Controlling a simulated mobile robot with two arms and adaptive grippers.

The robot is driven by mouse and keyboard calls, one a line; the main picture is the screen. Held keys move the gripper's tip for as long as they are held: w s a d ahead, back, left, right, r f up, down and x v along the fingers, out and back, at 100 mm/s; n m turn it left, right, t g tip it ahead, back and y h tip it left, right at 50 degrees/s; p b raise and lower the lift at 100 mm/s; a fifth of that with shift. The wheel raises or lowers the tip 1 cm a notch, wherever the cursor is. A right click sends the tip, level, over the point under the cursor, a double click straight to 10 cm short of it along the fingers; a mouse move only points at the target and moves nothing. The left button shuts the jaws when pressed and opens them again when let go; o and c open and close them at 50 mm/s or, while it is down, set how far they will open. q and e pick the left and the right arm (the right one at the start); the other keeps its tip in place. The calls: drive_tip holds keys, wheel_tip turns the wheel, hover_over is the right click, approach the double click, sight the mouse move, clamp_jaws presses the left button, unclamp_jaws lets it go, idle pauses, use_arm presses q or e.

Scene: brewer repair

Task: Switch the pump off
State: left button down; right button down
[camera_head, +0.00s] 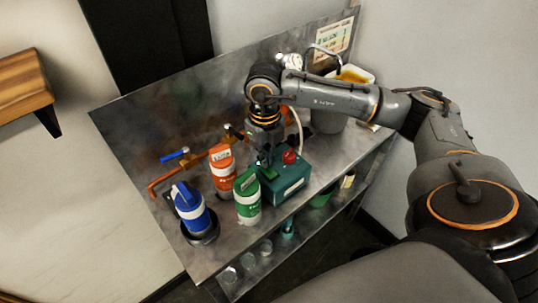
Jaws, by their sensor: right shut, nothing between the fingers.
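My right gripper (265,162) reaches down from above at the left part of the box's top, left of the red knob. It is shut and holds nothing. A small bright green part (268,173) shows just below the fingertips. I cannot tell whether the fingers touch it or the box. My left gripper is not in view.
Green (247,202), orange (222,172) and blue (190,210) canisters stand left of the box. Pipes with a blue-handled valve (174,155) run along the back panel. A container of amber liquid (352,76) stands at the far right. Glasses (247,260) sit on the shelf below.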

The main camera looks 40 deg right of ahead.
drive_tip(key=shift+f+b, duration=0.55)
drive_tip(key=shift+f, duration=0.15)
drive_tip(key=shift+r, duration=0.1)
drive_tip(key=shift+r+p, duration=2.05)
drive_tip(key=shift+r, duration=1.4)
drive_tip(key=shift+s+f, duration=0.1)
